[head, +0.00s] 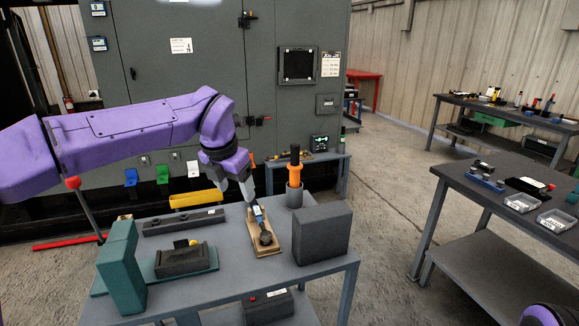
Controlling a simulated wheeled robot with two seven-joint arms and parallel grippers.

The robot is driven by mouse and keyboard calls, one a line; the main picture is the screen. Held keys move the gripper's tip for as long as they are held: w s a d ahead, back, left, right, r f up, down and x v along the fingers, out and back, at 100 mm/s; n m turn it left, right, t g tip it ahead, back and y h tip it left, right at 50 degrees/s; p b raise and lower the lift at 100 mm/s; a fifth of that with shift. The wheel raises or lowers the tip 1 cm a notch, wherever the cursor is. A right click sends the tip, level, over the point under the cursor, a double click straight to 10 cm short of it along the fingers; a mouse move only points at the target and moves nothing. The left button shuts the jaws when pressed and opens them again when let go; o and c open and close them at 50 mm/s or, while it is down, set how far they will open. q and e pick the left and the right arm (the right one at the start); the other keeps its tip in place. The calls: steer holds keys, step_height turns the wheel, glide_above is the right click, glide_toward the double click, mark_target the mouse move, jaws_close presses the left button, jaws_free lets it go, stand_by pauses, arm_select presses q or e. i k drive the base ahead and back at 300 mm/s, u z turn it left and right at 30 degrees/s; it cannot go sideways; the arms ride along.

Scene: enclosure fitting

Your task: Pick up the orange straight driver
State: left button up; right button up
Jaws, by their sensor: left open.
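The orange straight driver (295,173) stands upright in a grey cup-like holder (295,196) on the near table, its black top end pointing up. My left gripper (237,192) is open above the table, to the left of the driver and apart from it. Its fingers point down, near the upper end of a wooden board (267,247) with a dark round part and a small blue-grey piece on it. I cannot tell whether a fingertip touches that piece. My right gripper is out of view.
A dark grey block (322,234) stands in front of the holder. A teal upright block (121,266), a dark box (182,260) and a long dark bar (184,221) occupy the table's left. A yellow tray (196,199) lies behind. Another table (490,196) stands at right.

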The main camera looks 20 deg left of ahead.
mark_target(294, 166)
steer(key=z, duration=0.05)
steer(key=i, duration=1.3)
